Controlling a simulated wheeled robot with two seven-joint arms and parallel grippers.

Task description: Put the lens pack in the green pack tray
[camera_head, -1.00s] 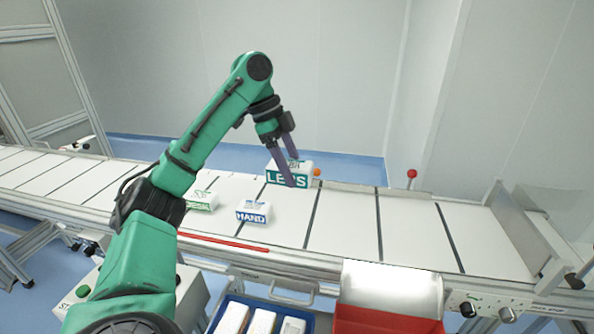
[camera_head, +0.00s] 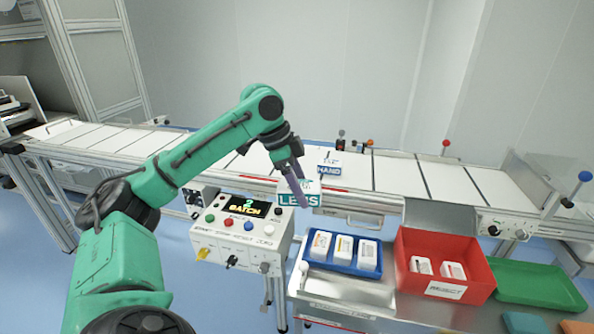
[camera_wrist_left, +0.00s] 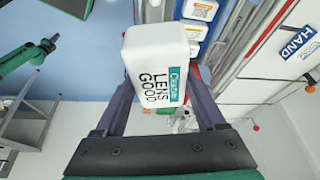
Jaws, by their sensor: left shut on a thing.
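My left gripper (camera_head: 298,188) is shut on the lens pack (camera_head: 300,200), a white box with a teal LENS label. In the head view it holds the pack in front of the conveyor's near edge, beside the control box. In the left wrist view the pack (camera_wrist_left: 157,60) sits between the two fingers, with "LENS GOOD" printed on it. The green pack tray (camera_head: 540,285) lies at the far right of the bench, well to the right of the gripper, and looks empty. A green arm, probably my right one, shows at the left of the wrist view; its gripper is unclear.
A blue tray (camera_head: 343,268) with white packs and a red reject bin (camera_head: 447,243) with two packs stand between my gripper and the green tray. A HAND pack (camera_head: 329,169) is on the conveyor (camera_head: 388,176). A control box (camera_head: 240,239) stands close by.

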